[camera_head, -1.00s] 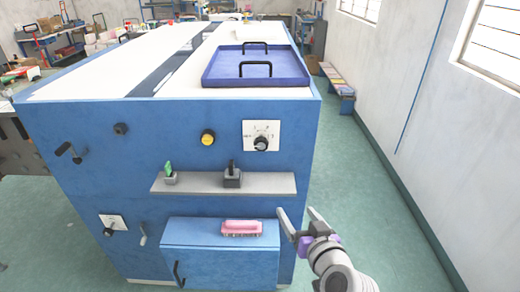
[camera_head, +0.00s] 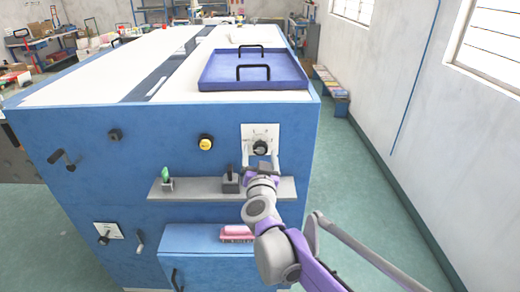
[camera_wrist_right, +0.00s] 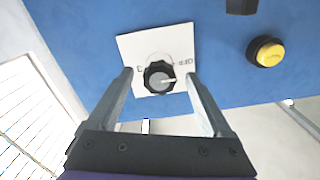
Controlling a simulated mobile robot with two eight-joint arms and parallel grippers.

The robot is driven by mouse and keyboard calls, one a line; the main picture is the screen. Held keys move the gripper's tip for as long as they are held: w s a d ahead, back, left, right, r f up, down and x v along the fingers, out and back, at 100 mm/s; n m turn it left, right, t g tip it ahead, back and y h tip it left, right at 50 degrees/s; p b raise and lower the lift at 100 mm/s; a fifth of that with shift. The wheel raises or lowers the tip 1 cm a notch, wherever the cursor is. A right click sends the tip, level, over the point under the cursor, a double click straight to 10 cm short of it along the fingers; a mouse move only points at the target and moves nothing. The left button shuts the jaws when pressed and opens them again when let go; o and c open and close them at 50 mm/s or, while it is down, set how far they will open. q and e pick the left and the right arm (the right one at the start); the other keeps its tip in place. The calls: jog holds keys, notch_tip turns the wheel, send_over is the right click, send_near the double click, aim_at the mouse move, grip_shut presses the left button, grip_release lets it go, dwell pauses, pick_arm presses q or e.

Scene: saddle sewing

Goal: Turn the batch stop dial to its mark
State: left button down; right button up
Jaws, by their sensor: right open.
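A black round dial (camera_head: 260,147) with a white pointer line sits on a white marked plate (camera_head: 247,131) on the blue cabinet's front face. The right wrist view shows the same dial (camera_wrist_right: 157,82), its pointer toward the right of that picture, near partly readable lettering. My right gripper (camera_head: 260,160) is open in front of the dial. In the right wrist view its fingers (camera_wrist_right: 159,76) stand either side of the dial, with gaps showing; how deep they reach is unclear. The plate's lower part is partly hidden by the gripper. My left gripper is out of view.
A grey shelf (camera_head: 205,189) with a green-handled piece (camera_head: 166,176) and a black-handled block (camera_head: 230,184) runs below the dial. A yellow button (camera_head: 206,143) is to its left. A second dial (camera_head: 104,239) is at lower left. A purple tray (camera_head: 222,82) lies on top.

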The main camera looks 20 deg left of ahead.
jog(key=shift+x, duration=1)
grip_shut()
